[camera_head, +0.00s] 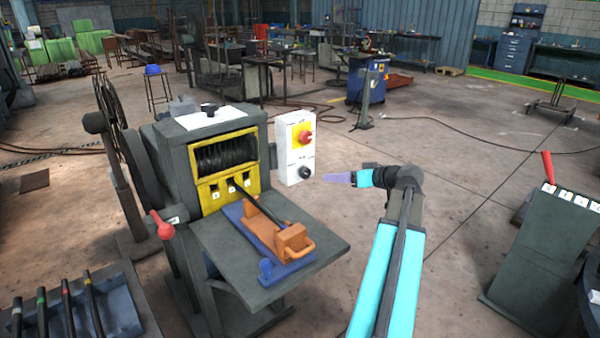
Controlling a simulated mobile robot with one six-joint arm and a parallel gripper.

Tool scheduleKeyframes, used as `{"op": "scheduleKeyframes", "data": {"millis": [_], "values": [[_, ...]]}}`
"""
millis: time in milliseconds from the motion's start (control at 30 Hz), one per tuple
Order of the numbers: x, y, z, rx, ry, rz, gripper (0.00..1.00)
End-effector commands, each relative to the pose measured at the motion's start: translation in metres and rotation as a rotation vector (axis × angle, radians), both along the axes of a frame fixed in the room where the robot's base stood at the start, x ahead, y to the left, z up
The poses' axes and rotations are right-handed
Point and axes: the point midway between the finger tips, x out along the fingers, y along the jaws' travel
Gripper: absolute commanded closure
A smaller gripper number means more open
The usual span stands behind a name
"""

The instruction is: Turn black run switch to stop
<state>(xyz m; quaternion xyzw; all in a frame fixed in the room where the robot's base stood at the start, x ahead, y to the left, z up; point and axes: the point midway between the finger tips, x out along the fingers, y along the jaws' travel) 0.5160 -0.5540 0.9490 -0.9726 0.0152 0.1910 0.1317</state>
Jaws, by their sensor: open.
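The black run switch (305,172) is a round knob low on the white control box (284,150), which is fixed to the right side of the capstan machine. A red knob on a yellow plate (303,137) sits above it. The switch's pointer direction is too small to read. My gripper (328,178) is just right of the box at about the switch's height, its fingers pointing left toward it. It is open and looks empty. A small gap shows between the fingertips and the box, though the depth between them is hard to judge.
The machine's grey shelf (325,248) juts out below, carrying a blue base with an orange block (292,240). A red-knobbed lever (160,225) stands at the machine's left. A grey stand with a red lever (548,168) is at far right. Open floor lies behind my arm.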

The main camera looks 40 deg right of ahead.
Motion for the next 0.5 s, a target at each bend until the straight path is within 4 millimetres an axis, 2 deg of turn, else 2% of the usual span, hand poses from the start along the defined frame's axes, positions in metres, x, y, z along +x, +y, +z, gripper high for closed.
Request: {"op": "scheduleKeyframes", "data": {"millis": [500], "values": [[0.0005,0.0005,0.0026,-0.005,-0.005,0.001,0.48]]}}
